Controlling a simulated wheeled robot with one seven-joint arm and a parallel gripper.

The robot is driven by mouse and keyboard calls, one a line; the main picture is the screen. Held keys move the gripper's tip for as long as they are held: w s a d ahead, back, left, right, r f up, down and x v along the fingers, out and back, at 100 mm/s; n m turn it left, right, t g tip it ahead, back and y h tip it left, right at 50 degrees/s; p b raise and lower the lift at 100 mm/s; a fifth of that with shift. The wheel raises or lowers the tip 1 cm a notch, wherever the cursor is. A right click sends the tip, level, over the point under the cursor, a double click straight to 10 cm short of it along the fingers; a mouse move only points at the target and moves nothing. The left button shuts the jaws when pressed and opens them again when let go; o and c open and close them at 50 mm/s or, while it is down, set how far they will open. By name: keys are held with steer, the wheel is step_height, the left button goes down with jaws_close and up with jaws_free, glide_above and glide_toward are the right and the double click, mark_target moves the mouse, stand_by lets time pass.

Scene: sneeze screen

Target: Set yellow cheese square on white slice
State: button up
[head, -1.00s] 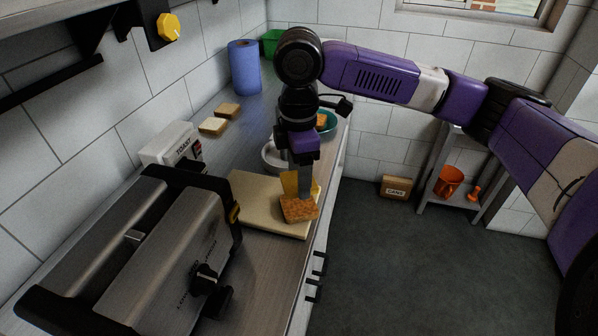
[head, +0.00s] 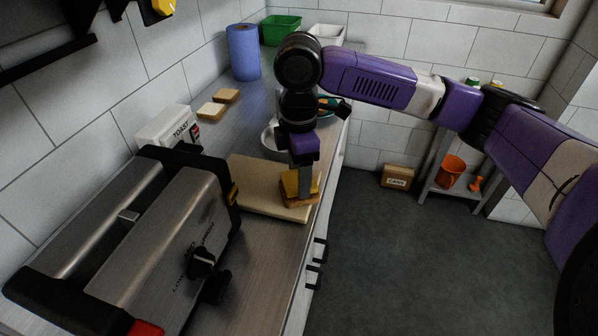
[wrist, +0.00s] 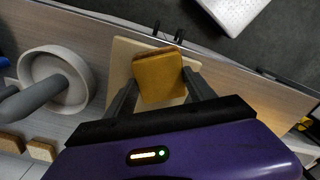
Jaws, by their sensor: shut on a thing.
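The yellow cheese square (head: 293,184) is between the fingers of my gripper (head: 305,192), over a brown-topped bread slice (head: 301,201) on the cream cutting board (head: 255,187). In the wrist view the cheese (wrist: 158,78) fills the space between both fingertips (wrist: 160,88) and covers most of the slice, whose brown edge (wrist: 156,52) shows past it. The cheese looks close to the slice or touching it; I cannot tell which. No white face of that slice shows. A pale slice (head: 211,111) lies by a brown slice (head: 227,96) further back on the counter.
A steel press grill (head: 165,225) stands in front of the board, and a toaster (head: 168,128) is by the wall. A white bowl (head: 269,140) and a teal bowl (head: 327,104) stand behind the board. Blue roll (head: 243,52) stands at the back. The counter's right edge is close.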

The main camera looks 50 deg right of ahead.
steer(key=shift+f, duration=0.6)
stand_by(0.4)
steer(key=o, duration=1.4)
steer(key=shift+o, duration=0.2)
steer(key=shift+r+b, duration=0.3)
steer(key=shift+r, duration=3.65)
